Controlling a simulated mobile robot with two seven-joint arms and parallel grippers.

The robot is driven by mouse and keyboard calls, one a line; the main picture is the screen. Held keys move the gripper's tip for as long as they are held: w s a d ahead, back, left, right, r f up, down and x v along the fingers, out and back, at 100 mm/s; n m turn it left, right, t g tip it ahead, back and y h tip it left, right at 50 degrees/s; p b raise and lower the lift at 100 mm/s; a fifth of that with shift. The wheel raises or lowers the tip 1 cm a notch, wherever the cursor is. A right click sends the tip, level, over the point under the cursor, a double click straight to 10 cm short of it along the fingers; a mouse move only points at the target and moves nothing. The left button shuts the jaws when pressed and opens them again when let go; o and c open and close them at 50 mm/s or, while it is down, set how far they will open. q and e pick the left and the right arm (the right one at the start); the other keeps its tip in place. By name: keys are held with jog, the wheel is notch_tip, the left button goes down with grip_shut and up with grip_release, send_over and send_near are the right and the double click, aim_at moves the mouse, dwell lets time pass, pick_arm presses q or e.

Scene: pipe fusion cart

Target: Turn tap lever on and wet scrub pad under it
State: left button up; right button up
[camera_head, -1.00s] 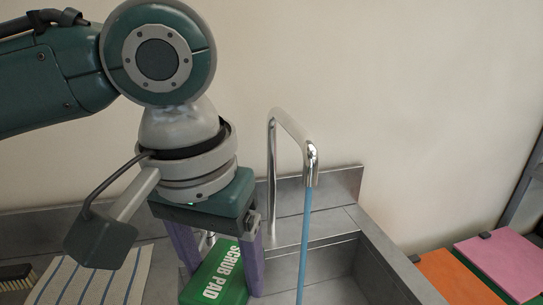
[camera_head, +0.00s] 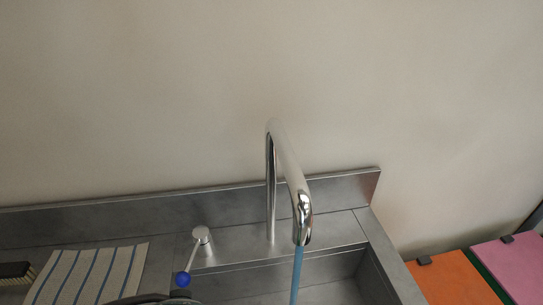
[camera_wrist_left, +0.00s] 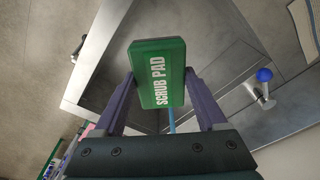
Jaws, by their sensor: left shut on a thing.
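My left gripper (camera_wrist_left: 159,76) is shut on the green scrub pad (camera_wrist_left: 172,52), its purple fingers on the pad's two sides, in the left wrist view. The pad shows its white "SCRUB PAD" lettering. The chrome tap (camera_head: 299,205) stands at the sink's back edge, and a blue water stream (camera_head: 297,275) falls from its spout. A piece of the stream (camera_wrist_left: 171,120) shows beside the pad in the wrist view; whether they touch is unclear. The tap lever (camera_head: 201,237) has a blue knob (camera_head: 182,279), also seen in the wrist view (camera_wrist_left: 264,75). My right gripper is not in view.
The grey metal sink (camera_head: 368,275) lies under the spout, with a raised back ledge (camera_head: 110,207) against the wall. A striped cloth (camera_head: 88,275) and a brush (camera_head: 15,270) lie at left. Orange (camera_head: 452,278) and pink (camera_head: 512,262) panels are at right.

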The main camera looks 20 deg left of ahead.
pick_arm(q)
jog(key=w+d+f+b, duration=0.1)
jog(key=w+f+b, duration=0.1)
jog(key=w+b, duration=0.7)
jog(key=shift+w+f, duration=0.2)
jog(key=shift+w, duration=1.4)
jog(key=shift+s, duration=0.1)
jog(key=s+p, duration=0.4)
jog(key=s, duration=0.1)
jog(key=s+p, duration=0.2)
jog(key=shift+s+a+r+p, duration=0.1)
jog(key=shift+s+a+p, duration=0.2)
jog(key=shift+p, duration=0.05)
jog(key=shift+s, duration=0.15)
